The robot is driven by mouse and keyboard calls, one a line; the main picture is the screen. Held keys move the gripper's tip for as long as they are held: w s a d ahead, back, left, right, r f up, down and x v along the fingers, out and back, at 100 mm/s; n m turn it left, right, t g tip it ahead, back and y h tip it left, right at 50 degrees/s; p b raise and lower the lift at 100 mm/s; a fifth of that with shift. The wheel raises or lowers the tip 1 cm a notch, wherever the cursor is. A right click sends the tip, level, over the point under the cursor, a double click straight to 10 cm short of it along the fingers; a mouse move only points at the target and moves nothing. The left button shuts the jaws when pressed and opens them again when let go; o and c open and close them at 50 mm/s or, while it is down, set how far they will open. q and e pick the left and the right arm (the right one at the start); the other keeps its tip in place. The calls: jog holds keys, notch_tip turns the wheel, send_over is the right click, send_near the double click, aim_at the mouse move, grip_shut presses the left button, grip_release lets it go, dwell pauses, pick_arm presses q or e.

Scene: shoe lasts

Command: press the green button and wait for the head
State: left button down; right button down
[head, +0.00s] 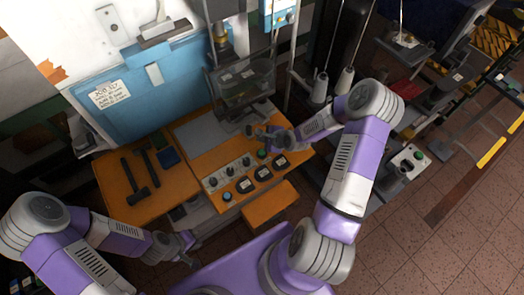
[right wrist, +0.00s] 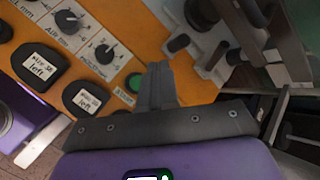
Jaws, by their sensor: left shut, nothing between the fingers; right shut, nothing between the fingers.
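The green button (head: 262,154) sits on the orange machine panel (head: 195,150), at the end of a row of black knobs. In the right wrist view the green button (right wrist: 133,82) is beside my fingers, partly hidden by them. My right gripper (head: 262,137) is shut and empty just above the panel, close to the button; its fingertips (right wrist: 160,68) show in the right wrist view. I cannot tell whether they touch the panel. The machine head (head: 220,45) appears to be behind a clear guard (head: 243,85). My left gripper (head: 191,240) is shut and empty, in front of the panel.
Black pads (head: 246,185) with white size labels lie at the panel's front. A hammer (head: 135,180) lies on the orange shelf at left. Pale spools (head: 345,78) stand behind my right arm. Another control box (head: 408,161) with a green button is at right. Open floor lies at lower right.

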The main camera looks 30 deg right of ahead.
aim_at(263, 154)
jog(key=shift+w+d+r+m, duration=0.15)
jog(key=shift+d+r+m, duration=0.05)
jog(key=shift+d+m, duration=0.15)
jog(key=shift+f, duration=0.1)
notch_tip(263, 154, down, 9)
jog(key=b, duration=0.7)
jog(key=shift+r, duration=0.2)
jog(key=shift+f, duration=0.15)
dwell(1.5)
jog(key=shift+f+b, duration=0.3)
jog(key=shift+b, duration=0.05)
jog(key=shift+f+b, duration=0.4)
jog(key=shift+f, duration=0.15)
dwell(0.5)
jog(key=shift+r, duration=0.1)
jog(key=shift+r+p, duration=0.7)
jog(key=shift+r, duration=0.2)
